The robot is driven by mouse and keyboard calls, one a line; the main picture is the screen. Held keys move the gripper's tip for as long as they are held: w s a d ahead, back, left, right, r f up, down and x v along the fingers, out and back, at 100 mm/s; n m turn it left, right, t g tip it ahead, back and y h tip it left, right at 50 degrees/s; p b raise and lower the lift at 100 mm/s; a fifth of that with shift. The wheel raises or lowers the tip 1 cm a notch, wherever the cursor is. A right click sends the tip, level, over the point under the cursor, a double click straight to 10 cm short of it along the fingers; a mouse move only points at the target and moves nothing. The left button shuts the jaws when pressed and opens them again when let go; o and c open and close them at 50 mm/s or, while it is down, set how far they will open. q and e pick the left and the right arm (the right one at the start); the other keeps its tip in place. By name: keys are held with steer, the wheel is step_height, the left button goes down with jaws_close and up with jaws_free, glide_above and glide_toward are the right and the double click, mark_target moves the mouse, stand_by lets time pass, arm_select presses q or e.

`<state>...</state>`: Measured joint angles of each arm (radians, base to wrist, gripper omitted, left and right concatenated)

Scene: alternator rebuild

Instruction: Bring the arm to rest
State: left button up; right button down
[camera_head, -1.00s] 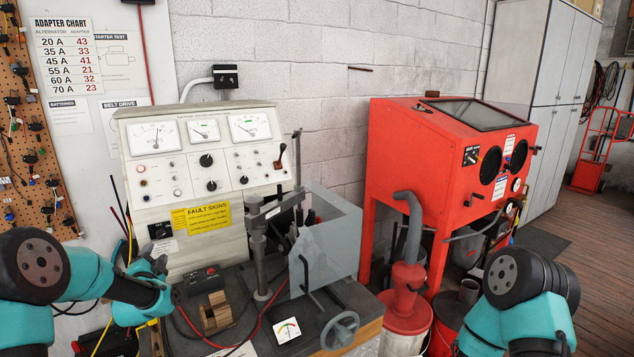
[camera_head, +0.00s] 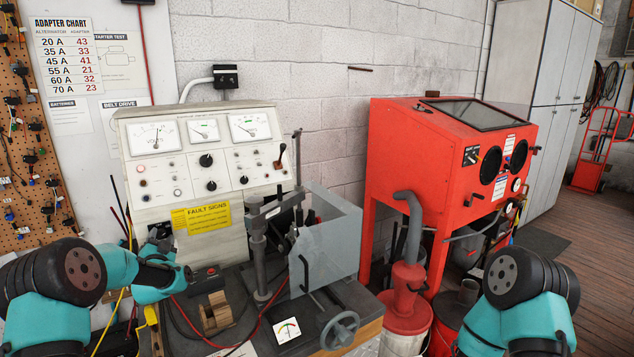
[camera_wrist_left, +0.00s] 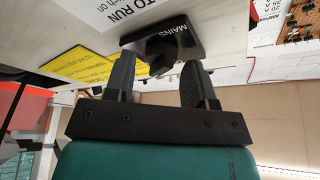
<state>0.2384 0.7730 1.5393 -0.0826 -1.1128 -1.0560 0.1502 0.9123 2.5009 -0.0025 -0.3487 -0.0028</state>
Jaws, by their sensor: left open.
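My left gripper (camera_head: 160,242) is in front of the lower left of the test bench panel (camera_head: 205,165) in the head view. In the left wrist view its two black fingers (camera_wrist_left: 158,78) stand apart, open. A black rotary switch (camera_wrist_left: 160,52) on a plate marked MAINS shows between and just beyond them; I cannot tell whether they touch it. In the head view the gripper mostly hides this switch. Only my right arm's teal and black links show at the lower right; its gripper is out of view.
A clear guard (camera_head: 332,240), a post clamp and a handwheel (camera_head: 340,330) stand on the bench right of my left gripper. A wooden block (camera_head: 215,312) and a red-button box (camera_head: 206,281) sit below it. A red blast cabinet (camera_head: 415,150) stands right. Cables hang lower left.

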arm_select(q)
steer(key=n+y, duration=0.1)
steer(key=n, duration=0.2)
steer(key=n+y, duration=0.1)
steer(key=n, duration=0.1)
steer(key=shift+n+y, duration=0.4)
